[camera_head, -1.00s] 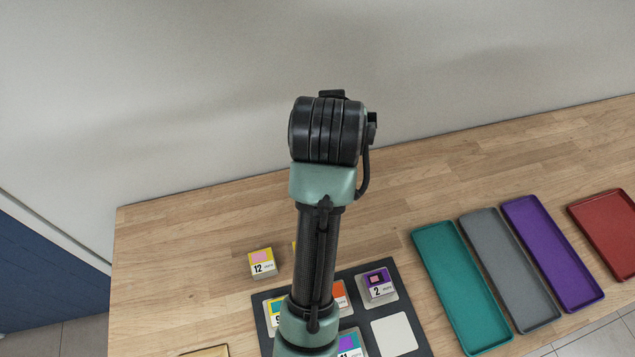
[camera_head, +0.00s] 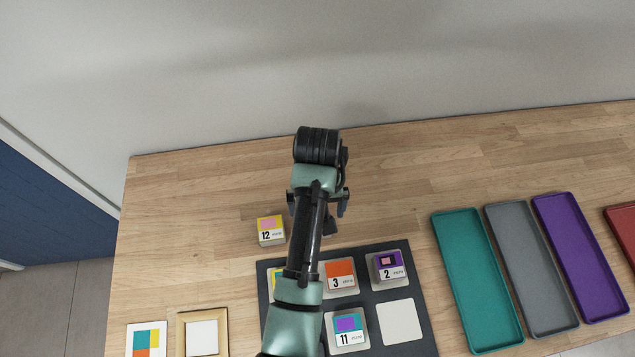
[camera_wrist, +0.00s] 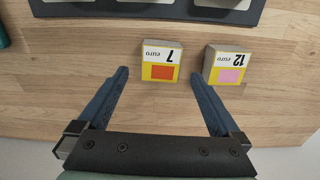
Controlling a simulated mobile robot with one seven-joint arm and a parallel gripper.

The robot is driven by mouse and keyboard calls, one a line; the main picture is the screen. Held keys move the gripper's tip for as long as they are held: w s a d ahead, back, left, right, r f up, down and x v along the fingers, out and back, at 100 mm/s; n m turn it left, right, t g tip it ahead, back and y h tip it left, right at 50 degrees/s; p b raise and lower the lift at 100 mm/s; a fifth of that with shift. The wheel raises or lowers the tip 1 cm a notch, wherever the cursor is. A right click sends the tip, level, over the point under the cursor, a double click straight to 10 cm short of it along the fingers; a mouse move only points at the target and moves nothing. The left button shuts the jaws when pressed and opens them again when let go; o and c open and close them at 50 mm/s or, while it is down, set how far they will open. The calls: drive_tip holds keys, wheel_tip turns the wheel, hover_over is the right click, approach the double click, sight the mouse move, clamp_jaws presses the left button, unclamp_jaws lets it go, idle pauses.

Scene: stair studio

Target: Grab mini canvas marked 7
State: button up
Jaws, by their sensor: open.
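The mini canvas marked 7 (camera_wrist: 161,62) lies on the wooden table in the wrist view. It has a yellow face with an orange-red patch and a white strip reading "7 euro", upside down there. My gripper (camera_wrist: 170,72) is open, its two blue fingers apart, with canvas 7 ahead of and between the fingertips, not held. The canvas marked 12 (camera_wrist: 228,65), yellow with a pink patch, stands close to the right fingertip. In the head view my arm hides canvas 7, and my gripper (camera_head: 318,200) shows only partly behind the arm.
A dark board (camera_head: 400,255) holds canvases marked 3 (camera_head: 340,277), 2 (camera_head: 388,268) and 11 (camera_head: 347,328), plus a blank pale square (camera_head: 400,322). Teal (camera_head: 470,270), grey (camera_head: 532,270), purple (camera_head: 580,255) and red trays lie to the right. Canvas 12 stands beside canvas 7.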

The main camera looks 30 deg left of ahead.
drive_tip(key=f, duration=0.5)
drive_tip(key=shift+s+f+p, duration=0.1)
drive_tip(key=shift+s+p, duration=0.1)
drive_tip(key=shift+p, duration=0.1)
drive_tip(key=shift+c, duration=0.2)
